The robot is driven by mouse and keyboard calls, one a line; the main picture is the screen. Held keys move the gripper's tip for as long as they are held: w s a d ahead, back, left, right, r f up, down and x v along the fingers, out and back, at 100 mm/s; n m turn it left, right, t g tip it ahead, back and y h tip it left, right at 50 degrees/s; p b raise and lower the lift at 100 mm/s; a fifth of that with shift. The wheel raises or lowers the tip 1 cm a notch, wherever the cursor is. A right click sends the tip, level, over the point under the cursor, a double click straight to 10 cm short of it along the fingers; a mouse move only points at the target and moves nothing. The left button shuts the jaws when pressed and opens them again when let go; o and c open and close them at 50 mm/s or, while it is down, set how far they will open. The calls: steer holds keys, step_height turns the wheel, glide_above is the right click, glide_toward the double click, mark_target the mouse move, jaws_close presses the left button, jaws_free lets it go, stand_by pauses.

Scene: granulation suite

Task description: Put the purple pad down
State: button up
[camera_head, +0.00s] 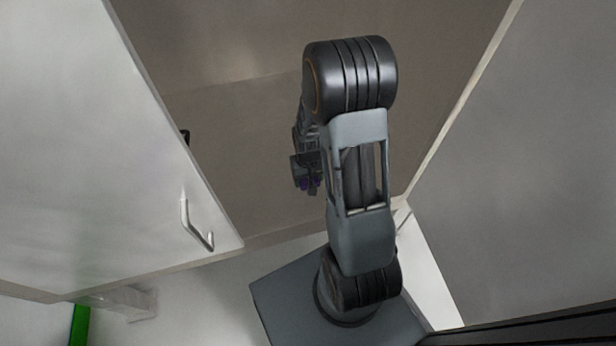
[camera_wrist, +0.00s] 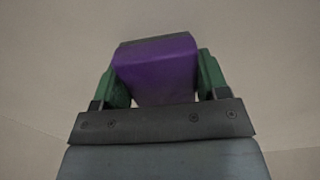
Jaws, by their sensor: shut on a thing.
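The purple pad (camera_wrist: 158,75) is a purple block with a darker top face. In the wrist view it sits between the two green fingers of my gripper (camera_wrist: 160,82), which is shut on it. A plain beige-grey surface lies behind the pad, and I cannot tell how far off it is. Most of the pad is hidden there.
A pale door or panel (camera_head: 80,150) with a metal handle (camera_head: 196,226) stands at the left. A grey panel (camera_head: 530,160) stands at the right. A brownish recess (camera_head: 230,120) lies between them. A green strip (camera_head: 80,324) shows at the lower left.

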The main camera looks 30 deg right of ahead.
steer(key=shift+f, duration=0.2)
steer(key=o, duration=0.9)
steer(key=shift+s, duration=0.15)
steer(key=shift+c, duration=0.2)
steer(key=shift+o, duration=0.5)
steer(key=shift+r, duration=0.15)
step_height(320, 180, up, 12)
steer(key=p, duration=0.5)
steer(key=s+a+r+n+t, duration=0.1)
steer(key=s+a+r, duration=0.3)
steer(key=r, duration=0.3)
steer(key=s+a+r+n+t, duration=0.1)
steer(key=s+a+r, duration=0.2)
steer(key=r, duration=0.4)
steer(key=shift+s+a+t, duration=0.4)
steer(key=shift+s, duration=0.45)
